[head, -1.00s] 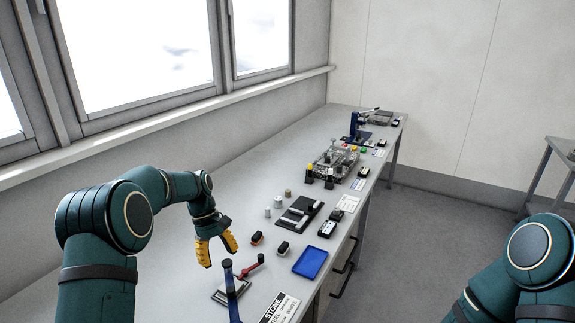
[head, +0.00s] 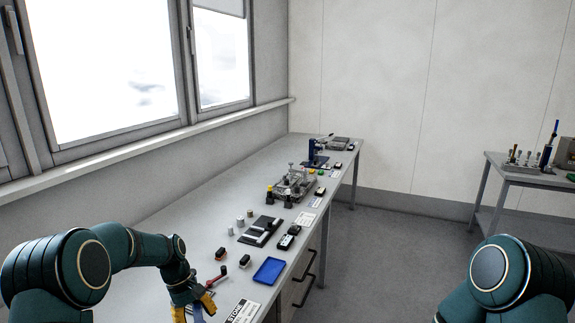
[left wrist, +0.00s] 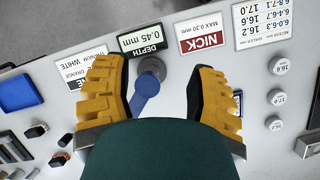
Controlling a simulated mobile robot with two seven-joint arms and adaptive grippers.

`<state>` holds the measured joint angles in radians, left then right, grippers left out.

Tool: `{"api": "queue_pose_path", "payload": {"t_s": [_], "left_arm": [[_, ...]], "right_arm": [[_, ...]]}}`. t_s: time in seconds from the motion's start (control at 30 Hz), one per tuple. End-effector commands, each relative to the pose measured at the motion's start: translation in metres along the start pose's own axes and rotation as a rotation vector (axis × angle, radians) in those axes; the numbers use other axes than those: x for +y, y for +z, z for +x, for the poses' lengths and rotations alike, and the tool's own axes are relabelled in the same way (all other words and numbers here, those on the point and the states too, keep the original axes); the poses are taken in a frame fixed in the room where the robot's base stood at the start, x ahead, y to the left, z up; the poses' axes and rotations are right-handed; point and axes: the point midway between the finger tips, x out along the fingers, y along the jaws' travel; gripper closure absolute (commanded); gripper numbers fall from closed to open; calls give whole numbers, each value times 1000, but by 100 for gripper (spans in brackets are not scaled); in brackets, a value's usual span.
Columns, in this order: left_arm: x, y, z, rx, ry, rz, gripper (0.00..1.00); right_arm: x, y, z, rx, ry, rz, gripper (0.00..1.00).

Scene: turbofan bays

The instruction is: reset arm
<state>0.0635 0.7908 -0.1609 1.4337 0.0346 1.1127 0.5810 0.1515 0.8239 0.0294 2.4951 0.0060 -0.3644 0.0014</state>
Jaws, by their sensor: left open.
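My left arm comes in from the left in the head view. Its yellow-fingered gripper (head: 195,308) hangs low over the near end of the bench, beside the red-handled tool (head: 221,275). The left wrist view shows the left gripper (left wrist: 160,98) with its fingers spread apart. A blue handle with a round grey end (left wrist: 147,88) shows in the gap between them; I cannot tell if either finger touches it. My right arm (head: 510,280) shows at the lower right of the head view, and its gripper is out of view.
The bench (head: 190,205) runs along the window wall. A blue tray (head: 269,271), a black fixture (head: 261,231), a metal assembly (head: 293,184) and a blue press (head: 315,153) stand along it. A second table (head: 520,178) is at the right. Floor (head: 385,250) between is clear.

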Motion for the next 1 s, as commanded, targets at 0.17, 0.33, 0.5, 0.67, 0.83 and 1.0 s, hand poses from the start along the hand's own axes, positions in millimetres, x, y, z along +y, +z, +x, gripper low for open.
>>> {"api": "queue_pose_path", "payload": {"t_s": [0.17, 0.33, 0.5, 0.67, 0.83, 1.0], "left_arm": [[-6, 17, 65, 40, 41, 112, 43], [-17, 51, 130, 106, 92, 254, 43], [-35, 96, 178, 181, 140, 398, 43], [-52, 135, 202, 243, 174, 503, 43], [-68, 171, 213, 298, 200, 592, 43], [-77, 182, 232, 334, 213, 639, 43]], "right_arm": [[0, 0, 0, 1, -1, -1, 53], [0, 0, 0, 0, 0, 0, 53], [0, 0, 0, 0, 0, 0, 53], [0, 0, 0, 0, 0, 0, 53], [0, 0, 0, 0, 0, 0, 53], [6, 3, 17, -2, 0, -2, 53]]}}
